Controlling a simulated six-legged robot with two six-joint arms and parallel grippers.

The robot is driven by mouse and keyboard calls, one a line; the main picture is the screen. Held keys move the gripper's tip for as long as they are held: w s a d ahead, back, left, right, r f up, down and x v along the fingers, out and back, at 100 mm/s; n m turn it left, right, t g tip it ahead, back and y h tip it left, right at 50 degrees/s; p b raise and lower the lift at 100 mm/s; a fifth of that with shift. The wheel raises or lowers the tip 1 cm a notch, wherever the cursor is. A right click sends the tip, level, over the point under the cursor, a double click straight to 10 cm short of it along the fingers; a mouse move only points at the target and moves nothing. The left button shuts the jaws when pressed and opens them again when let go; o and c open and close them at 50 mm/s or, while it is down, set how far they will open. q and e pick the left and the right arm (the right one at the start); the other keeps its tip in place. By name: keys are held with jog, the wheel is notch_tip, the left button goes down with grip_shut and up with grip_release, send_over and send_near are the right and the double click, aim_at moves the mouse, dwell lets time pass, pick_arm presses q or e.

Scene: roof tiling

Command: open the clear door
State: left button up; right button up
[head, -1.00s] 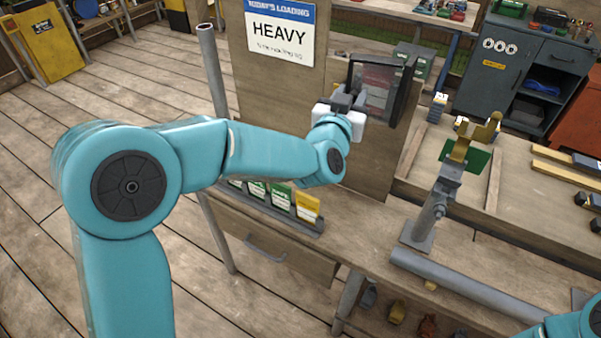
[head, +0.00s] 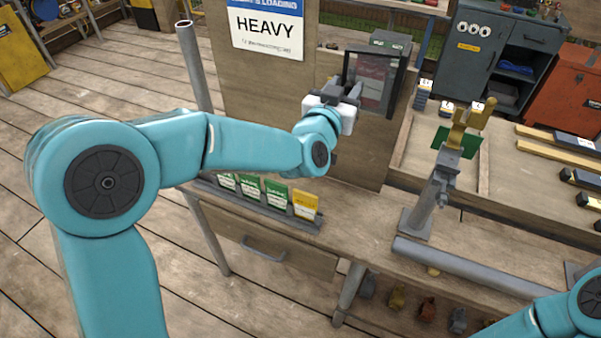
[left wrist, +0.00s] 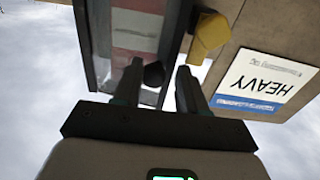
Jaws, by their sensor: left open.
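The clear door (head: 376,82) has a dark frame and is on a box on the upright wooden board; red and grey shapes show behind its pane. In the left wrist view the clear door (left wrist: 135,35) fills the upper left, with a round black knob (left wrist: 153,74) at its edge. My left gripper (head: 344,91) is at the door's lower left. In the wrist view its fingers (left wrist: 158,84) are open, with the knob between their tips; I cannot tell if they touch it. Whether the door is ajar is unclear. My right gripper is out of view.
A "HEAVY" sign (head: 265,28) is on the board. A grey post (head: 201,75) stands left of it. Cards (head: 276,192) line the bench below my left arm. A metal stand with gold jaws (head: 458,125) is at right.

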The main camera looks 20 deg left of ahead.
pick_arm(q)
jog(key=s+b, duration=0.3)
jog(key=s, duration=1.2)
jog(key=w+a+f+g, duration=0.1)
jog(key=f, duration=0.6)
jog(key=w+a+f+g+y+b, duration=0.1)
jog(key=a+f+g, duration=0.1)
jog(key=f, duration=0.5)
jog(key=shift+w+a, duration=0.2)
jog(key=shift+a, duration=0.1)
jog(key=shift+f, duration=0.1)
